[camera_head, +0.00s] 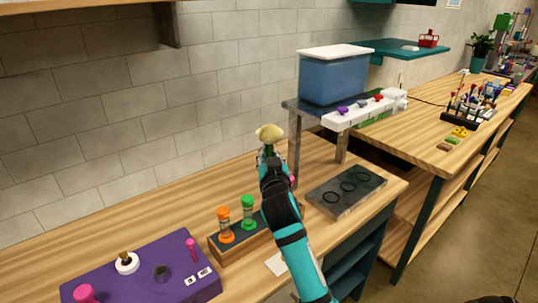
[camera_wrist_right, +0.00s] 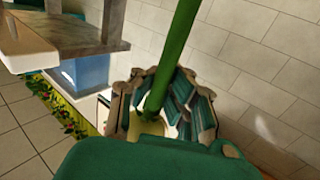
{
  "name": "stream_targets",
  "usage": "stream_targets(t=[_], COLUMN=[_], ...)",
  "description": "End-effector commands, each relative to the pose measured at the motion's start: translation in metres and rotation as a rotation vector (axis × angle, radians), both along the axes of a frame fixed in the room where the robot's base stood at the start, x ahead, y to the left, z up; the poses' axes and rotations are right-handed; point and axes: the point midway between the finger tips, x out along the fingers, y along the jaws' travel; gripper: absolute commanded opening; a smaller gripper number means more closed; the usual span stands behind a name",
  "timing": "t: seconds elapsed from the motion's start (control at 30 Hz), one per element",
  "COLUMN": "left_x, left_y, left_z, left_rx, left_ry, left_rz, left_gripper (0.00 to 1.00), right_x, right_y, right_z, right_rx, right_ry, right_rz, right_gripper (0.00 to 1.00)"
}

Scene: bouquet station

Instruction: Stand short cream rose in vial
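A cream rose (camera_head: 269,132) stands bloom-up at the top of my right gripper (camera_head: 268,155), near the wall side of the bench. In the right wrist view, its green stem (camera_wrist_right: 178,50) runs between the fingers of my right gripper (camera_wrist_right: 160,100), which look closed around it. Part of the pale bloom (camera_wrist_right: 148,126) shows behind the fingers. An orange vial (camera_head: 226,225) and a green vial (camera_head: 248,213) stand upright in a wooden rack (camera_head: 232,254), left of my right arm. My arm hides the rack's right part. My left gripper is not in view.
A dark tray (camera_head: 347,192) with ring marks is right of my arm. A blue tank (camera_head: 333,78) stands on a raised shelf behind. Bench along the wall is clear at left.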

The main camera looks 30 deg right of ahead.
Motion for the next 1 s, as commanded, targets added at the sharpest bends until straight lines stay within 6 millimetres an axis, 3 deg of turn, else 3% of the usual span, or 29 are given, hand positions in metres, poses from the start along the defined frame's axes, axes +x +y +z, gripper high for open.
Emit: stream_targets(t=[1.0], left_x=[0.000], left_y=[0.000], left_z=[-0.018], left_rx=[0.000], left_ry=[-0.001], left_rz=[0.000], left_gripper=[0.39], right_x=[0.000], right_y=[0.000], right_z=[-0.024], right_rx=[0.000], right_ry=[0.000], right_rz=[0.000], right_gripper=[0.00])
